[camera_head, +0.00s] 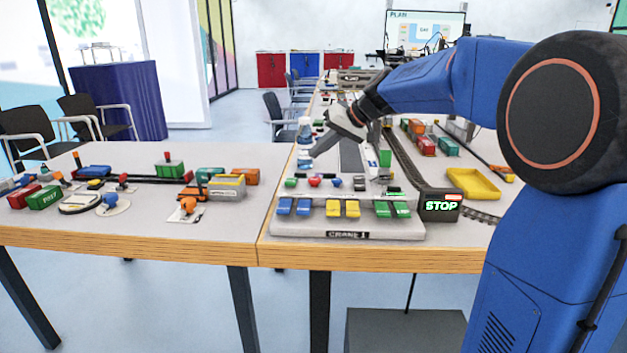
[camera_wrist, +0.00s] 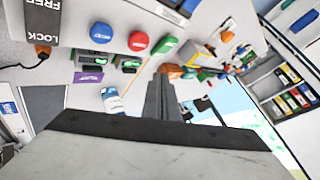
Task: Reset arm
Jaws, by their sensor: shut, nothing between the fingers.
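My arm reaches from the right over the table in the head view, its blue links bent. My gripper (camera_head: 316,152) points down and left above the crane control board, past the red, blue and green buttons. It is shut and holds nothing. In the wrist view my closed dark fingers (camera_wrist: 160,82) stand at the middle, with the table tilted behind them. The control board (camera_head: 344,235), labelled CRANE 1, lies below with blue, yellow and green paddles. A red button (camera_wrist: 138,41) shows ahead of the fingers in the wrist view.
A STOP display (camera_head: 440,206) and a yellow tray (camera_head: 473,184) stand right of the board, near a track with train wagons (camera_head: 426,145). A blue-capped bottle (camera_head: 305,128) is close to my fingers. Toy trains and a green wagon (camera_head: 45,198) occupy the left table.

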